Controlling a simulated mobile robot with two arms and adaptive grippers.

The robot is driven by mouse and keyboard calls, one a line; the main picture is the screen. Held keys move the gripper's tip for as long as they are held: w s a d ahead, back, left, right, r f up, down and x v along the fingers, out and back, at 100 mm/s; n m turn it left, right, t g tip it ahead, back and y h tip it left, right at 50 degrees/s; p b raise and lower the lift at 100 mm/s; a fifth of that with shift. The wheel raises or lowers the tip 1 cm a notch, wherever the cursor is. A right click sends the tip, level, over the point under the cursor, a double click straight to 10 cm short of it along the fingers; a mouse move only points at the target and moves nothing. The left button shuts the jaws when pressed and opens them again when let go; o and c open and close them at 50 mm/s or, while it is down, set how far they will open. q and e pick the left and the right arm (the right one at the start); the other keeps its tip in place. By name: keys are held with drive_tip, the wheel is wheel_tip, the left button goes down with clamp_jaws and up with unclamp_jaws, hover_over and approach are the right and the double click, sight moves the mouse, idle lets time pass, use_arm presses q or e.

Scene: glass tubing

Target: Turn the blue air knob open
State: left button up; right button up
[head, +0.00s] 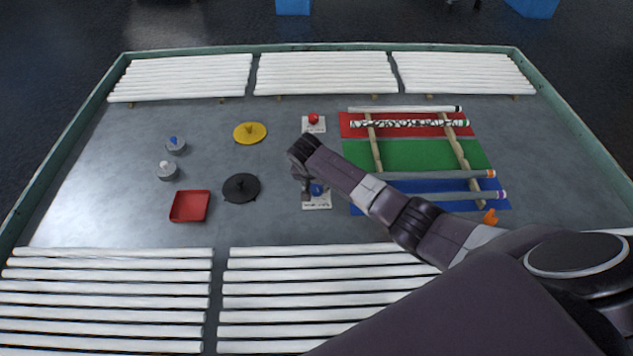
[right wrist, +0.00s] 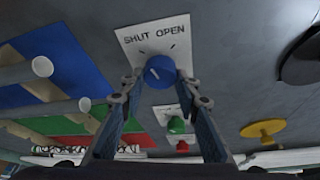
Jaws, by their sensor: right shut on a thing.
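The blue air knob (head: 317,189) sits on a white plate (head: 317,204) near the middle of the bench. In the right wrist view, the knob (right wrist: 160,70) has a light pointer line on its face, and the plate (right wrist: 155,36) reads SHUT on the left and OPEN on the right. The line seems to lean toward SHUT, though it is small. My right gripper (head: 303,185) is at the knob, its fingers (right wrist: 158,82) on either side of it and shut on it. The left gripper is not in view.
A green knob (right wrist: 176,125) and a red knob (head: 313,119) stand in line beyond. Black (head: 241,187) and yellow (head: 250,132) discs and a red tray (head: 190,206) lie left.

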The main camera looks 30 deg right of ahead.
drive_tip(key=m+g, duration=0.1)
drive_tip(key=m, duration=0.2)
drive_tip(key=shift+a+f+h, duration=0.1)
drive_tip(key=shift+a+h, duration=0.05)
drive_tip(key=shift+h, duration=0.25)
drive_tip(key=m+b, duration=0.2)
drive_tip(key=shift+f+m+g+h, duration=0.15)
drive_tip(key=shift+m+g+h, duration=0.15)
drive_tip(key=shift+g, duration=0.1)
drive_tip(key=m+g+b, duration=0.2)
drive_tip(key=m+b, duration=0.3)
drive_tip(key=shift+w, duration=0.15)
drive_tip(key=shift+r+m+g+b, duration=0.2)
drive_tip(key=shift+m+g+b, duration=0.2)
drive_tip(key=shift+m+b, duration=0.95)
drive_tip(key=shift+n, duration=0.25)
drive_tip(key=o, duration=1.2)
drive_tip(key=shift+c, duration=0.2)
